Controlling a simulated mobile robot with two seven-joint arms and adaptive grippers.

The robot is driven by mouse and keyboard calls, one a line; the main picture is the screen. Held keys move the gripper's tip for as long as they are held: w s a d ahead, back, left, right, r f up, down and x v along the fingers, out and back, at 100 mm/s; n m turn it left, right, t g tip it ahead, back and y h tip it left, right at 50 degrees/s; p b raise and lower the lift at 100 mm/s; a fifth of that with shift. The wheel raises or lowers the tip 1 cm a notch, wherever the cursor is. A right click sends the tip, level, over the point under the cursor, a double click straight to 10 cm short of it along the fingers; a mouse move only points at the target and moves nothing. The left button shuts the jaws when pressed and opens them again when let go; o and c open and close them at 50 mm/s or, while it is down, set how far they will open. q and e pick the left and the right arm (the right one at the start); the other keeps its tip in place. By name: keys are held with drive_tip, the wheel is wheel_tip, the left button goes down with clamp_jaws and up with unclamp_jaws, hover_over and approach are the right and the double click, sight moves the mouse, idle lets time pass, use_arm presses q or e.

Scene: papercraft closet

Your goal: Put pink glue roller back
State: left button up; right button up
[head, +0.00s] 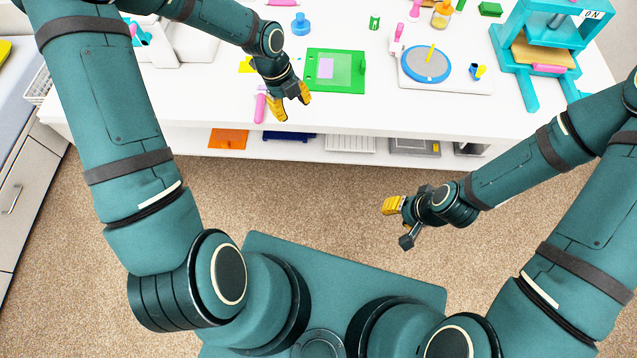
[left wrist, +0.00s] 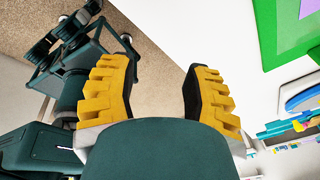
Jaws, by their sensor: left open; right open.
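A slim pink object (head: 260,107), which may be the pink glue roller, lies at the white table's front edge in the head view. My left gripper (head: 291,104) is just right of it, near the table's front edge. In the left wrist view its yellow fingers (left wrist: 158,75) are spread with nothing between them. Other pink items stand further back, such as one beside the turntable (head: 398,32); they are too small to tell apart surely. My right gripper (head: 397,222) is open and empty, over the carpet in front of the table.
A green cutting mat (head: 350,72) with a lilac sheet (head: 326,68) lies right of my left gripper. A blue turntable (head: 425,63) and a turquoise press (head: 548,40) are further right. A lower shelf (head: 300,145) holds flat items. Carpet between base and table is clear.

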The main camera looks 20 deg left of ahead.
use_arm(q)
drive_tip(key=s+d+f+n, duration=0.5)
drive_tip(key=s+d+n, duration=0.1)
drive_tip(key=n, duration=0.7)
drive_tip(key=s+d+f+n+t+h, duration=0.1)
drive_tip(key=s+d+f+n, duration=0.4)
drive_tip(key=s+n, duration=0.4)
drive_tip(key=d+n, duration=0.1)
drive_tip(key=n, duration=0.3)
drive_tip(key=shift+s+n+t, duration=0.3)
drive_tip(key=shift+n, duration=0.1)
